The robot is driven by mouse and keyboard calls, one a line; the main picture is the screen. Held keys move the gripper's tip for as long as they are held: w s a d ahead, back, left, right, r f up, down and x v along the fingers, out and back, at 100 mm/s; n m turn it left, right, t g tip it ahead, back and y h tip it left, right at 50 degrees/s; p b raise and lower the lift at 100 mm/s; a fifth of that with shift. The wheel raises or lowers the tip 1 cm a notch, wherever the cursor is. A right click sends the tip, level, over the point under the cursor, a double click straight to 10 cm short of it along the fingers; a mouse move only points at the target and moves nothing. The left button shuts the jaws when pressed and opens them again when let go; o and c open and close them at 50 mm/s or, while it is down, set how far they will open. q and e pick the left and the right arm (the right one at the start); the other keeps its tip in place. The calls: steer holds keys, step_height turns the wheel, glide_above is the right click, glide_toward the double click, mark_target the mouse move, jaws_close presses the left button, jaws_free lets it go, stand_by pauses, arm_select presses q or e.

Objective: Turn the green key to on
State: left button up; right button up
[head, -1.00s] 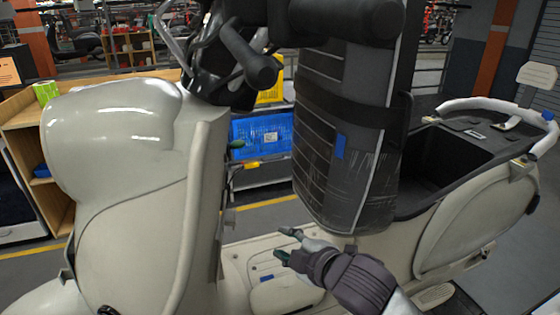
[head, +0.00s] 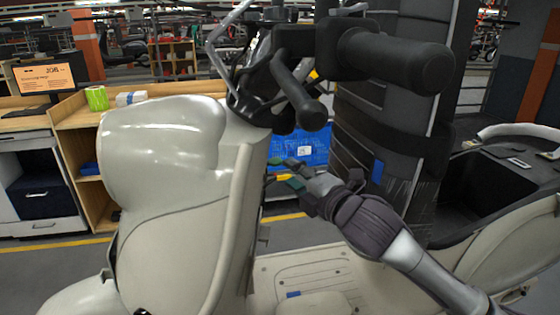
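The green key (head: 276,161) sticks out from the rear face of the cream scooter's front shield (head: 238,205), below the handlebar. My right gripper (head: 287,171) has its fingertips right beside the key, coming from the right. Its two dark fingers look apart, with a narrow gap between them. The fingertips partly overlap the key's surroundings, and I cannot tell whether they touch it. My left gripper is not in view.
The black handlebar grip (head: 395,62) and brake parts hang just above my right gripper. The dark seat (head: 385,125) stands upright behind it. A blue crate (head: 308,150) sits in the background.

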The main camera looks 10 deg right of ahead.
mark_target(279, 165)
steer(key=p+x, duration=0.1)
steer(key=x, duration=0.5)
steer(key=shift+w+a, duration=0.15)
steer(key=shift+w, duration=0.1)
jaws_close()
